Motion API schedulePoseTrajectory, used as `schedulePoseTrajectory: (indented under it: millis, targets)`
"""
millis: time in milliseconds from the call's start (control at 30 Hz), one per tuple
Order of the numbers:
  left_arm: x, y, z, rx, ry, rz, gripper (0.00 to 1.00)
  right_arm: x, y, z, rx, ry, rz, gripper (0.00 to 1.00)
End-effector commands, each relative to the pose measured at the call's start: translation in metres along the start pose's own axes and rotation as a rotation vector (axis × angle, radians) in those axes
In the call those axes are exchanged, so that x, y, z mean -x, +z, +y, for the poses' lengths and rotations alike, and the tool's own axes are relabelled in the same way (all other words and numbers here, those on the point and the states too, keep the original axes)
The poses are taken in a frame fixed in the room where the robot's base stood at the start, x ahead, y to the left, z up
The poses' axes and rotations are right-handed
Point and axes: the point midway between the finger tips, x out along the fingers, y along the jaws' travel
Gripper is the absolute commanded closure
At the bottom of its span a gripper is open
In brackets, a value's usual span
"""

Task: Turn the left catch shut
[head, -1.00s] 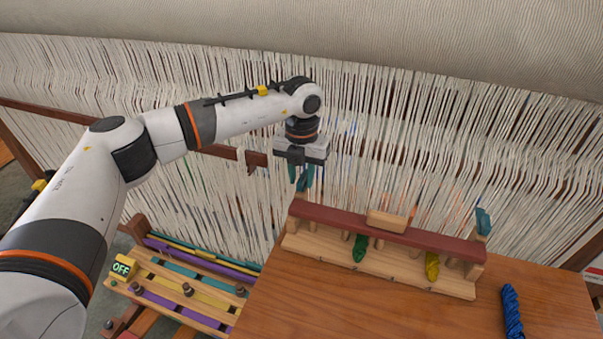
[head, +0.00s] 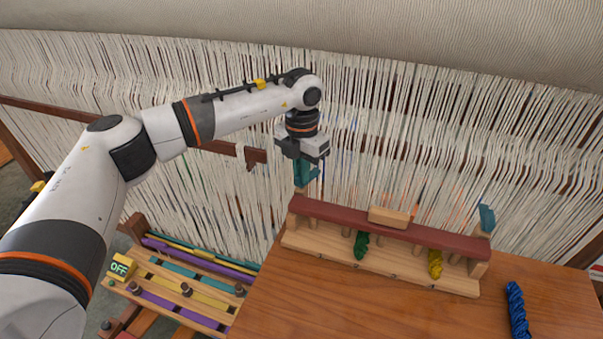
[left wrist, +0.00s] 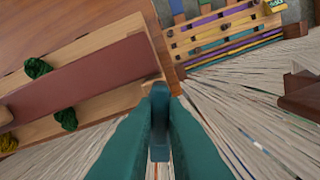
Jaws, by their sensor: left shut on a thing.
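The rack (head: 300,240) is a pale wooden stand with a dark red bar (head: 340,214) along its top, at the table's back edge. My left gripper (head: 307,178) points down at the rack's left end. In the left wrist view its teal fingers (left wrist: 158,135) are closed on both sides of the dark teal left catch (left wrist: 159,108), just past the bar's end. In the head view the fingers mostly hide this catch, and its exact angle is hard to tell. The teal right catch (head: 487,218) sticks up at the rack's right end. My right gripper is out of view.
A wooden block (head: 389,217) sits on the bar. Green (head: 361,245) and yellow (head: 435,263) skeins are in the rack. A blue skein (head: 517,311) lies on the table (head: 390,310). White hanging threads stand close behind. A slatted panel with an OFF box (head: 121,267) is lower left.

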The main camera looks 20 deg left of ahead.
Motion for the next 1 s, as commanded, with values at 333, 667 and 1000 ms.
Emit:
schedulePoseTrajectory:
  millis: [333, 667, 1000]
  targets:
    - [-0.001, 0.000, 0.000, -0.329, -0.001, 0.002, 1.00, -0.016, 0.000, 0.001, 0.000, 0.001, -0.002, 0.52]
    - [-0.001, 0.000, 0.000, -0.642, -0.001, 0.002, 1.00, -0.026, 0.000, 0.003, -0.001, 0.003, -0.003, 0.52]
    - [0.000, -0.001, 0.000, -0.964, -0.002, 0.003, 1.00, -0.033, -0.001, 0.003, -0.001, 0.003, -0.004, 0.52]
